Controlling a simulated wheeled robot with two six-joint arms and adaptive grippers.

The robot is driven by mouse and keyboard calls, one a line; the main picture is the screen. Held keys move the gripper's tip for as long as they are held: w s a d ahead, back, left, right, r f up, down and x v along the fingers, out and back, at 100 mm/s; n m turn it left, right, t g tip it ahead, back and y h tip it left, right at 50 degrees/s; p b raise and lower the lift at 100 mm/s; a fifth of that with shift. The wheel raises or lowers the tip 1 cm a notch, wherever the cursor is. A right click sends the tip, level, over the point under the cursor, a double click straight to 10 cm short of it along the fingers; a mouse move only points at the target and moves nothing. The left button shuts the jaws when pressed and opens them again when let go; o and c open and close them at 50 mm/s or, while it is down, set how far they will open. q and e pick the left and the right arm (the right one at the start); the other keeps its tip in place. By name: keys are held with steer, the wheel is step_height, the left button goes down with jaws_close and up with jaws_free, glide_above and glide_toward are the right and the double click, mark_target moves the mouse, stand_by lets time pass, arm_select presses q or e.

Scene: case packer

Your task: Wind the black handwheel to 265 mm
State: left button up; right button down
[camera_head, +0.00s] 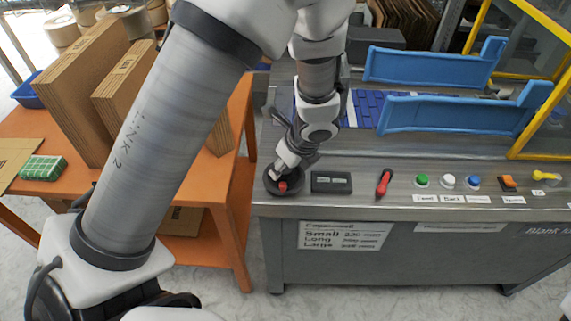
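The black handwheel (271,187) lies at the left front corner of the machine's grey top, with a red knob (283,186) on it. My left gripper (284,170) reaches down from above onto the wheel, close to the knob, and hides its far part. I cannot tell whether the fingers grip the knob or only touch the wheel. A small dark display (331,182) sits just right of the wheel; its reading is too small to make out. My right gripper does not show.
Right of the display are a red lever (384,183), green (422,180), white (448,181) and blue (474,182) buttons, an orange switch (508,183) and a yellow key-like handle (545,175). Blue guide rails (450,115) stand behind. An orange table (235,130) with cardboard is at left.

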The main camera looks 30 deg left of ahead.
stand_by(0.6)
arm_select(q)
steer(key=n+g+p, duration=0.1)
steer(key=n+p, duration=0.1)
steer(key=p, duration=0.1)
steer(key=shift+r, duration=0.15)
steer(key=n+g+p, duration=0.1)
steer(key=n+p, duration=0.2)
steer(key=n, duration=0.1)
steer(key=shift+w, duration=0.1)
steer(key=n+g+p, duration=0.1)
steer(key=n+p, duration=0.1)
steer(key=n, duration=0.1)
steer(key=shift+n+g+h+p, duration=0.3)
steer(key=shift+a+f+n+g+h+p, duration=0.1)
steer(key=shift+n+g+h+p, duration=0.3)
steer(key=shift+n, duration=0.55)
steer(key=shift+f+n+g+h+p, duration=0.1)
steer(key=shift+n+g+h+p, duration=0.1)
steer(key=shift+n+p, duration=0.55)
steer(key=shift+n, duration=0.4)
steer(key=o, duration=1.1)
steer(key=shift+w, duration=0.1)
steer(key=shift+o, duration=0.2)
